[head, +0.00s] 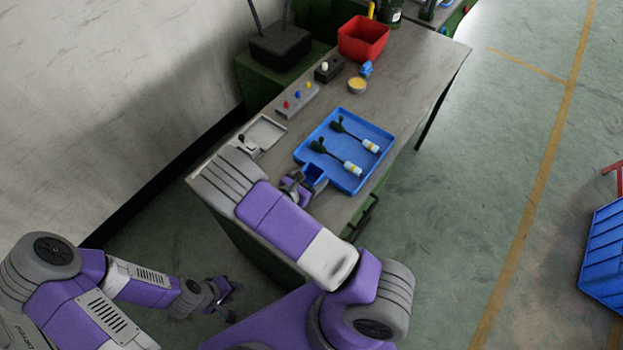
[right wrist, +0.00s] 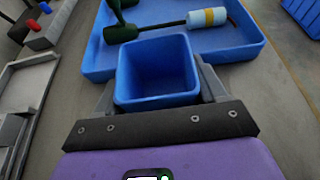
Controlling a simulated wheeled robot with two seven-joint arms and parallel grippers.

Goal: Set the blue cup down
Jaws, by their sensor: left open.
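The blue cup (head: 314,174) is a square, open-topped, empty cup at the near-left corner of the blue tray (head: 350,186). In the right wrist view the cup (right wrist: 157,72) is upright between the fingers of my right gripper (right wrist: 160,95), one finger against each side. In the head view my right gripper (head: 299,186) is partly hidden behind my arm. I cannot tell whether the cup's base touches the table (head: 412,110). My left gripper (head: 224,292) is open and empty, low beside the table.
The tray holds two dark-and-white tools (head: 347,164). A grey tray (head: 262,134) lies to the left. Behind are a button strip (head: 297,99), a yellow-topped round container (head: 357,86), a small blue object (head: 366,69) and a red bin (head: 363,39). The table's right part is clear.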

